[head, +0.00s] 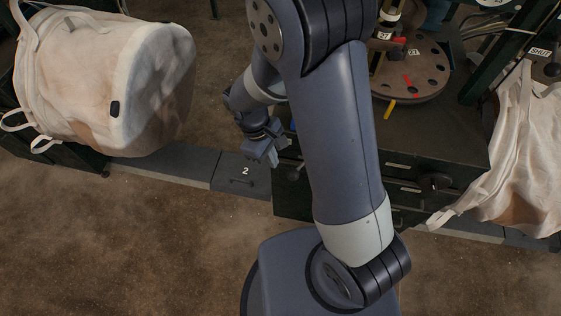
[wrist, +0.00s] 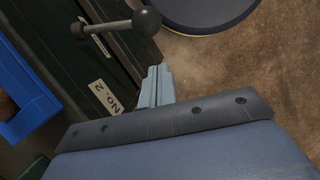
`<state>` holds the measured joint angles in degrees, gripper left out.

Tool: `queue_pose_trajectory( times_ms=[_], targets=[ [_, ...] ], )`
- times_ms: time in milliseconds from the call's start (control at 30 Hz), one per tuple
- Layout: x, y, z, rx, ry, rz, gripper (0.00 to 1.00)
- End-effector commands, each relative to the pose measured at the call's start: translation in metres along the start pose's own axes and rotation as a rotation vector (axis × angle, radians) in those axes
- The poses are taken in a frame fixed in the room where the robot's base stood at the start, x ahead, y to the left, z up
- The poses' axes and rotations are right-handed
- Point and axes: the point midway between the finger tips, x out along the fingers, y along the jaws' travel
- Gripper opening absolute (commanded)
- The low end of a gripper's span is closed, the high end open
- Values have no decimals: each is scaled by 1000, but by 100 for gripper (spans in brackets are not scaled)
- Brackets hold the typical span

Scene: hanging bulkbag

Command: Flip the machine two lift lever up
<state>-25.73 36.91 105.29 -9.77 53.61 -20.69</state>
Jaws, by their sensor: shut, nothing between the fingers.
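The lift lever shows in the wrist view as a metal rod with a dark ball knob (wrist: 147,21), its pivot on a dark green panel. A "NO. 2" label (wrist: 103,97) is on that panel. My gripper (wrist: 158,70) is shut and empty, its fingertips just below the knob in the picture, with a gap between them. In the head view my gripper (head: 262,152) hangs left of the dark green machine cabinet (head: 290,203). A small dark knob (head: 293,175) shows there close to the gripper. Whether the lever is up or down is hard to tell.
A blue bin (wrist: 25,95) is at the wrist view's left. A large white bulk bag (head: 95,85) hangs at left; another bag (head: 520,150) hangs at right. A round plate (head: 410,75) sits on the cabinet. A grey kerb marked 2 (head: 235,184) runs along the floor. Brown floor is clear in front.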

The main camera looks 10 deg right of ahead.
Motion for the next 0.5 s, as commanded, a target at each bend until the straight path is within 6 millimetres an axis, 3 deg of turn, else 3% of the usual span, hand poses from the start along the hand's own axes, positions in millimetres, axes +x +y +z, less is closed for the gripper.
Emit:
queue_pose_trajectory(
  times_ms=[200,500],
  targets=[
    [9,0,20,1,0,0,0],
    [11,0,23,0,1,1,0]
  ],
)
